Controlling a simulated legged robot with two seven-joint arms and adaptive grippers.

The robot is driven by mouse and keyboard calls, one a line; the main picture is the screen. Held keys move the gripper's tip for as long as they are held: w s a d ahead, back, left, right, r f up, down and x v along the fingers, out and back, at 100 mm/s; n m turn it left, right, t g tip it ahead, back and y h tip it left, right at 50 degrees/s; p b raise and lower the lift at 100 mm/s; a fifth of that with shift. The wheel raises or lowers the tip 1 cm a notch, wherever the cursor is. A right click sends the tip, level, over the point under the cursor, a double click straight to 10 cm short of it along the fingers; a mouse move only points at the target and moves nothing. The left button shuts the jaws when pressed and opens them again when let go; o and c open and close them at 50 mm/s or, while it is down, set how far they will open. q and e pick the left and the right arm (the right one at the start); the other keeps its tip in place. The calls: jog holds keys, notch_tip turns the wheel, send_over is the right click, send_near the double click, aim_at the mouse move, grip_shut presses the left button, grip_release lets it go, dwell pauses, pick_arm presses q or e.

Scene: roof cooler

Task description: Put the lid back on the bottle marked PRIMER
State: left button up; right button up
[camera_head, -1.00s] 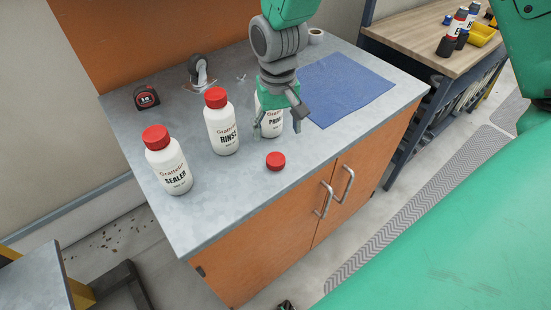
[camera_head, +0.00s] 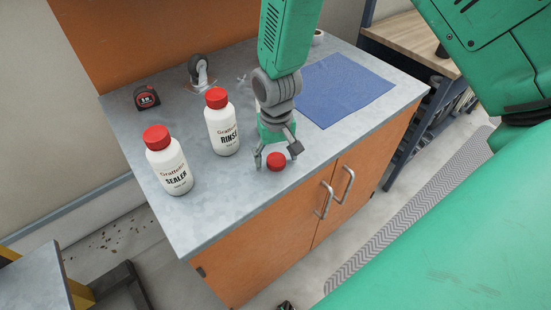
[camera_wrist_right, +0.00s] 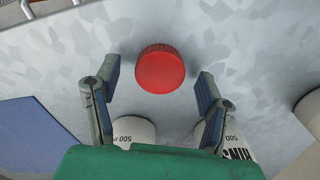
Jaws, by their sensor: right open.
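The red lid (camera_head: 276,161) lies on the grey bench top near its front edge; it also shows in the right wrist view (camera_wrist_right: 160,70). My right gripper (camera_head: 277,157) is open, low over the bench, with its fingers on either side of the lid. In the wrist view the fingers (camera_wrist_right: 157,82) are apart from the lid, which sits a little beyond their tips. The PRIMER bottle is almost wholly hidden behind my right arm in the head view. A white bottle (camera_wrist_right: 134,130), probably it, shows partly in the wrist view. My left gripper is not in view.
The capped RINSE bottle (camera_head: 222,128) stands close left of my right gripper. The capped SEALER bottle (camera_head: 169,166) stands farther left. A tape measure (camera_head: 146,97), a tap-like fitting (camera_head: 199,72) and a blue cloth (camera_head: 345,90) lie farther back. Bench right of the lid is clear.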

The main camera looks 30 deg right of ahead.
aim_at(276, 159)
jog(key=shift+f, duration=0.35)
jog(key=c, duration=0.8)
jog(key=shift+o, duration=0.2)
jog(key=shift+r, duration=0.15)
notch_tip(276, 159, up, 10)
